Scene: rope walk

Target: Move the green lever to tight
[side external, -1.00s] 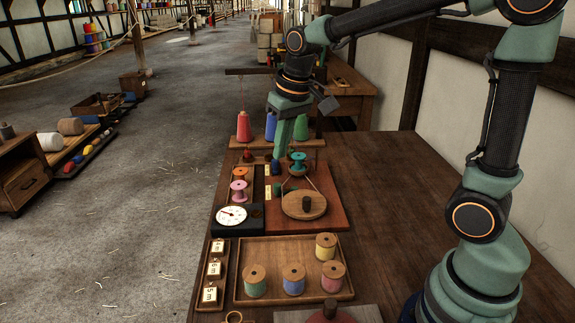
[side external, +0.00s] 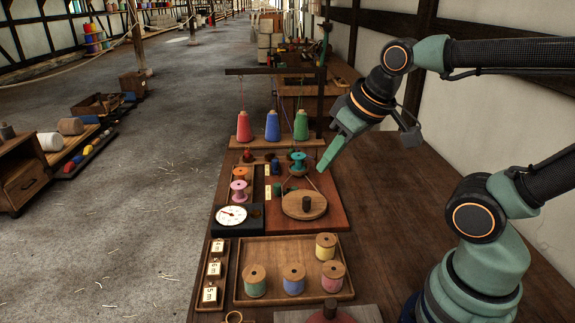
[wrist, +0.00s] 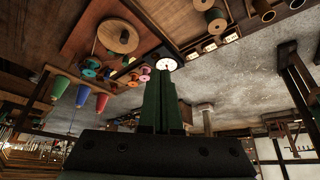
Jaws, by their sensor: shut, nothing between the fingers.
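A small dark green knob (side external: 277,190), which seems to be the green lever, stands on the red-brown board (side external: 334,212) by a pale tag (side external: 267,192). A small blue knob (side external: 277,168) stands farther back by another pale tag (side external: 267,170). The writing on both tags is too small to read. My gripper (side external: 324,169) is shut and empty, to the right of the knobs and apart from them, above the table by the board's right edge. In the wrist view my gripper (wrist: 160,76) shows its green fingers together.
A teal spool (side external: 298,163) and wooden wheel (side external: 304,205) joined by cord stand on the board. A dial (side external: 232,215) is to the left. Red (side external: 244,127), blue (side external: 272,126) and green (side external: 301,125) cones stand behind. A spool tray (side external: 318,248) lies in front. The table at right is clear.

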